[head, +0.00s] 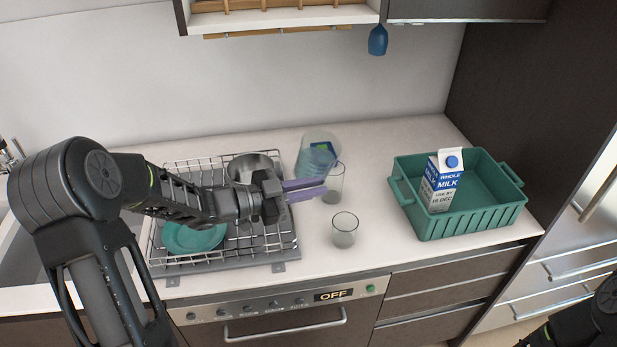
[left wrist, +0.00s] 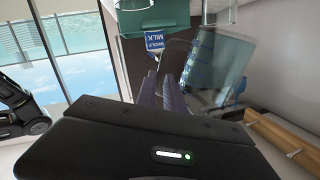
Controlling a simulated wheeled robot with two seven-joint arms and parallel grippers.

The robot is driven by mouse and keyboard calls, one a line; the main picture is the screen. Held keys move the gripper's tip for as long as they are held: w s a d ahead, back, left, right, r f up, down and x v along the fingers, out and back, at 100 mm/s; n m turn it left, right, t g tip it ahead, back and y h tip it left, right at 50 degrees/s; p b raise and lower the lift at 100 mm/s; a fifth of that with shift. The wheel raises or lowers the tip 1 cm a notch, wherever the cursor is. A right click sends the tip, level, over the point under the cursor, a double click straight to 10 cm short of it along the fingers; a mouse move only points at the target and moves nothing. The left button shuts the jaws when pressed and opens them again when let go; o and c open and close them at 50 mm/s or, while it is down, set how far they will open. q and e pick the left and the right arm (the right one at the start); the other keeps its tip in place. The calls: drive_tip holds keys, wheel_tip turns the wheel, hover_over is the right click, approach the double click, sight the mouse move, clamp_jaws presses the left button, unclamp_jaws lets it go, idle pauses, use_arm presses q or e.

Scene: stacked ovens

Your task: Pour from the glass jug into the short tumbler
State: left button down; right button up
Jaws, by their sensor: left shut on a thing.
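The clear glass jug (head: 318,148) is at my left gripper, above the counter, and looks tilted in the head view. A blue and green patch shows in or through its glass; I cannot tell which. My left gripper (head: 306,190), with purple fingers, is shut on the jug, seemingly at its handle side. In the left wrist view the jug (left wrist: 222,65) fills the space right of the fingers (left wrist: 163,92). The short tumbler (head: 344,231) stands upright on the counter, in front of and right of the fingers. My right gripper is out of view.
A taller glass (head: 334,186) stands just behind the tumbler, beside the fingertips. A dish rack (head: 283,247) with a teal plate (head: 193,238) is under my left arm. A green crate (head: 462,224) holding a milk carton (head: 441,182) stands right. Counter between tumbler and crate is clear.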

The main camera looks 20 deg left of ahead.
use_arm(q)
drive_tip(key=f+m, duration=0.1)
drive_tip(key=d+f+m+b, duration=0.1)
drive_tip(key=f+m+y, duration=0.1)
drive_tip(key=shift+s+d+b, duration=0.3)
drive_tip(key=shift+s+b, duration=0.1)
drive_tip(key=shift+a, duration=0.1)
drive_tip(key=shift+w+a+m+y, duration=0.3)
drive_tip(key=shift+a+m, duration=0.1)
drive_tip(key=shift+a, duration=0.35)
drive_tip(key=shift+a+b, duration=0.1)
drive_tip(key=shift+b, duration=0.25)
drive_tip(key=shift+s+a+m, duration=0.1)
drive_tip(key=shift+a+m, duration=0.2)
drive_tip(key=shift+a, duration=0.15)
